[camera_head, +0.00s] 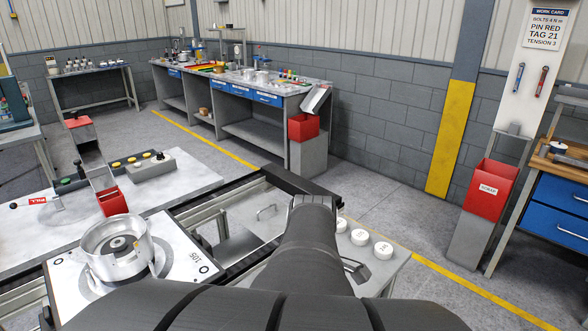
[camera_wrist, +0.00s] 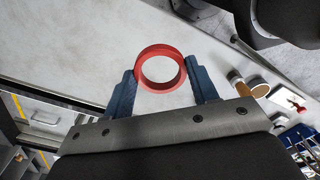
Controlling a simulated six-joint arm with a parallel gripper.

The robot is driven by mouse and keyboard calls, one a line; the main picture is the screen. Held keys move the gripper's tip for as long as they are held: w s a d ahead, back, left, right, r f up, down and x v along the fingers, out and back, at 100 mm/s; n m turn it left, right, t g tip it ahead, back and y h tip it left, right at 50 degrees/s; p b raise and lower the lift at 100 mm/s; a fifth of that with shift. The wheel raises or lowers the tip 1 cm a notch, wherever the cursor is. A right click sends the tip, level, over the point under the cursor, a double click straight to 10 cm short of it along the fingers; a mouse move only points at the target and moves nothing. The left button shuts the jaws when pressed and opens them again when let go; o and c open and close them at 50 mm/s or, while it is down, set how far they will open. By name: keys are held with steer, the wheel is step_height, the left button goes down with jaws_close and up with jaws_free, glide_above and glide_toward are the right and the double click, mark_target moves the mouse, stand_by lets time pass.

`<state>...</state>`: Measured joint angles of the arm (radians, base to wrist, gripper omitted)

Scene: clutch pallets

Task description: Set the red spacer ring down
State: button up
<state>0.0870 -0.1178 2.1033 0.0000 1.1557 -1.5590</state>
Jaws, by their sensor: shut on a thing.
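The red spacer ring (camera_wrist: 158,50) shows in the wrist view, held between the two blue fingers of my gripper (camera_wrist: 160,70). The fingers press on its outer sides, and its open hole faces the camera. Behind the ring is a pale, mottled surface (camera_wrist: 75,50); I cannot tell how far it is from the ring. In the head view my dark arm hides the gripper and the ring. A white pallet plate (camera_head: 190,285) at lower left there carries a silver clutch housing (camera_head: 88,242) with a dark hub inside it.
Several white round pieces (camera_head: 382,250) sit on a grey surface right of my arm. A button box (camera_head: 138,172) and a red bin (camera_head: 112,201) stand at the left. A long bench (camera_head: 250,92) runs along the back. A red bin (camera_head: 487,190) stands at right.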

steer(key=w+f+m, duration=0.2)
steer(key=w+m, duration=0.2)
steer(key=w, duration=0.5)
steer(key=w+a+f+m, duration=0.1)
steer(key=w+m, duration=0.3)
steer(key=w, duration=0.5)
steer(key=w+a+f+m, duration=0.1)
steer(key=w+f+m, duration=0.2)
steer(key=w, duration=0.7)
steer(key=shift+a+f+m, duration=0.1)
steer(key=shift+f+m, duration=0.15)
steer(key=shift+m, duration=0.65)
steer(key=shift+w+a+f+m, duration=0.1)
steer(key=shift+w+f+m, duration=0.2)
steer(key=shift+w, duration=0.2)
